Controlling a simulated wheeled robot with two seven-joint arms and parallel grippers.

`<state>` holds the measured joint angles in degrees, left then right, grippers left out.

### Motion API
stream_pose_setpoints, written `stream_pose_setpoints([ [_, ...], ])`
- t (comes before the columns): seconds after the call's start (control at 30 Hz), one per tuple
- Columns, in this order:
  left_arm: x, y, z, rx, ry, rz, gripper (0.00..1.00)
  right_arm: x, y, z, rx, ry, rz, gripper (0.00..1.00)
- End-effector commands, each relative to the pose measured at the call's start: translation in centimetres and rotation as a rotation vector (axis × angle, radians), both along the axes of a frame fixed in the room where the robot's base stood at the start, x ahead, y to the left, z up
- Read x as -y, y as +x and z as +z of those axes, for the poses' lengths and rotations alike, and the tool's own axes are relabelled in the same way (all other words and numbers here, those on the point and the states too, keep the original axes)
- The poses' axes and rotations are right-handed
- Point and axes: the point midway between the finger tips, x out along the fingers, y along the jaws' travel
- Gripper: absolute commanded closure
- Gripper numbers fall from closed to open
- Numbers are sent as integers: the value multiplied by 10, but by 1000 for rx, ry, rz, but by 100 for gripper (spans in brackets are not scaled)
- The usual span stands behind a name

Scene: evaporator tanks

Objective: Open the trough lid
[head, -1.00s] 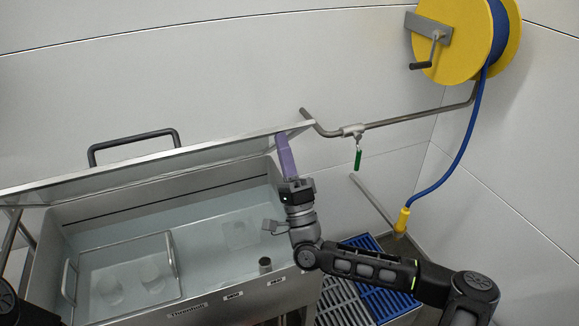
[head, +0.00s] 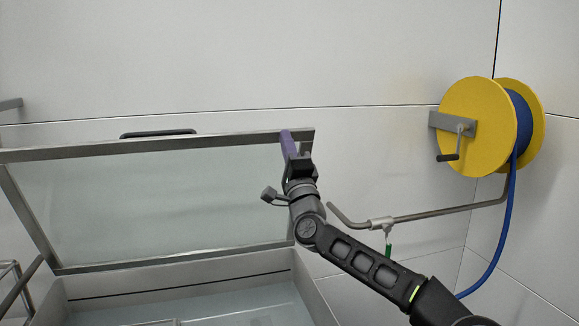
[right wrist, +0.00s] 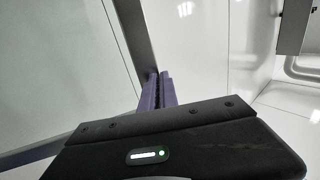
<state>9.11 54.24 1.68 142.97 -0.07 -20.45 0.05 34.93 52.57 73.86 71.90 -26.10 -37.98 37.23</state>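The trough lid (head: 150,205) is a pale panel in a grey metal frame. It stands steeply raised above the trough (head: 190,277), hinged side out of clear view, with a dark handle (head: 158,133) showing over its top edge. My right gripper (head: 287,137) has its purple fingers at the lid's upper right corner. In the right wrist view its fingers (right wrist: 159,76) are close together beside the lid's frame (right wrist: 134,40), with nothing visible between them. They seem to touch the frame, but exact contact is unclear. My left gripper is out of view.
A yellow hose reel (head: 478,125) with a blue hose (head: 508,215) hangs on the right wall. A bent metal pipe (head: 440,213) runs from near my right arm towards it. Metal rails (head: 15,285) stand at the lower left. The wall above the lid is bare.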

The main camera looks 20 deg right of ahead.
Motion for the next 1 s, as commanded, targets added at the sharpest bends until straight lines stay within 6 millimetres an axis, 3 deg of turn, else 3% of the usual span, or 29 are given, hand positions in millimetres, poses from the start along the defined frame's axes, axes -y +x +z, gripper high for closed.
stream_pose_setpoints([
  [0.37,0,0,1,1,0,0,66,0,-3,6,9,0,-1,100],
  [0.57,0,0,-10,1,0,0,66,1,-15,-8,7,-2,-2,100],
  [0.8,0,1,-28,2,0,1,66,1,-45,-34,2,-3,-1,100],
  [1.0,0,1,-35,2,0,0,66,1,-62,-44,1,-1,-1,100],
])
